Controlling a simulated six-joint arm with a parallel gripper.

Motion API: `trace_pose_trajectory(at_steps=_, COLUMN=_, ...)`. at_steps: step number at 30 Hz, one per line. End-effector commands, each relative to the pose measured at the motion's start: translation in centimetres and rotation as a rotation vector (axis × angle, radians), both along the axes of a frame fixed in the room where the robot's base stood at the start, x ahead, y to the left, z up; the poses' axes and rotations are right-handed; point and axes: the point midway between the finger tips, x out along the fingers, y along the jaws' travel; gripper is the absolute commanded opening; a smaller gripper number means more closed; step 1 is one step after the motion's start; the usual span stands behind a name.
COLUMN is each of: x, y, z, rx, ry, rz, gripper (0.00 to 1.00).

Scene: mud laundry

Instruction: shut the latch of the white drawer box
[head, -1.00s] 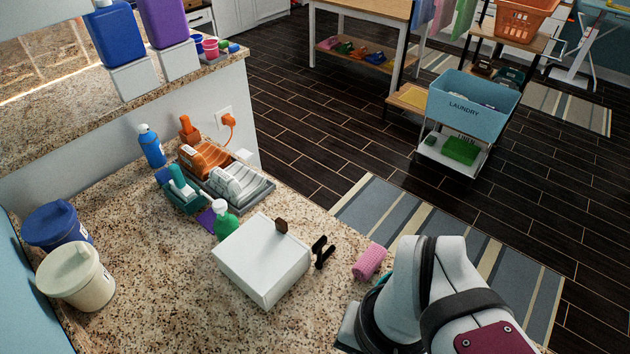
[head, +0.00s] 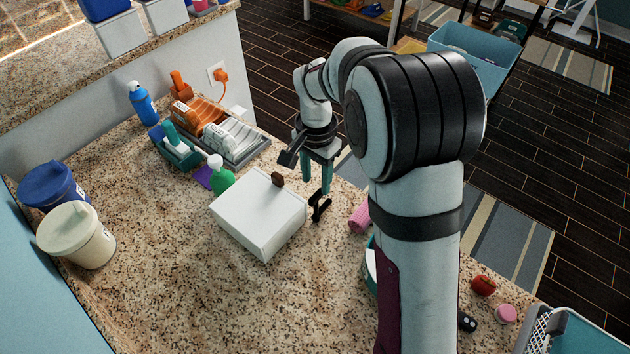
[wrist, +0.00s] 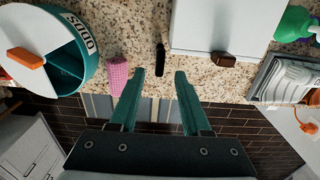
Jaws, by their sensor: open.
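The white drawer box (head: 258,215) sits on the speckled counter, left of my gripper in the head view. It also shows at the top of the wrist view (wrist: 205,25). A small brown piece (head: 278,180) is at its far edge, seen also in the wrist view (wrist: 224,59). A black bar-like piece (head: 320,207) is just right of the box; in the wrist view (wrist: 161,60) it lies ahead of the fingertips. I cannot tell which piece is the latch. My gripper (head: 316,190) points down with teal fingers apart and empty (wrist: 160,73), near the black piece.
A pink ribbed roll (head: 359,217) lies right of the black piece. A teal round container (wrist: 48,45) is in the wrist view.

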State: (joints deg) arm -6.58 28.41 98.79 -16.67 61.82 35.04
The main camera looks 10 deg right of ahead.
Motion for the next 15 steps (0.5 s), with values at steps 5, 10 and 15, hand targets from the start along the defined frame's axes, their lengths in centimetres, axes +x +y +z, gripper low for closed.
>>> trace_pose_trajectory(at_steps=5, x=0.0, y=0.0, z=-3.5, rx=-0.001, ry=0.002, rz=0.001, gripper=0.47)
trace_pose_trajectory(at_steps=10, x=0.0, y=0.0, z=-4.8, rx=0.000, ry=0.000, rz=0.000, gripper=0.47)
trace_pose_trajectory(at_steps=15, x=0.0, y=0.0, z=-4.9, rx=0.000, ry=-0.001, rz=0.001, gripper=0.47)
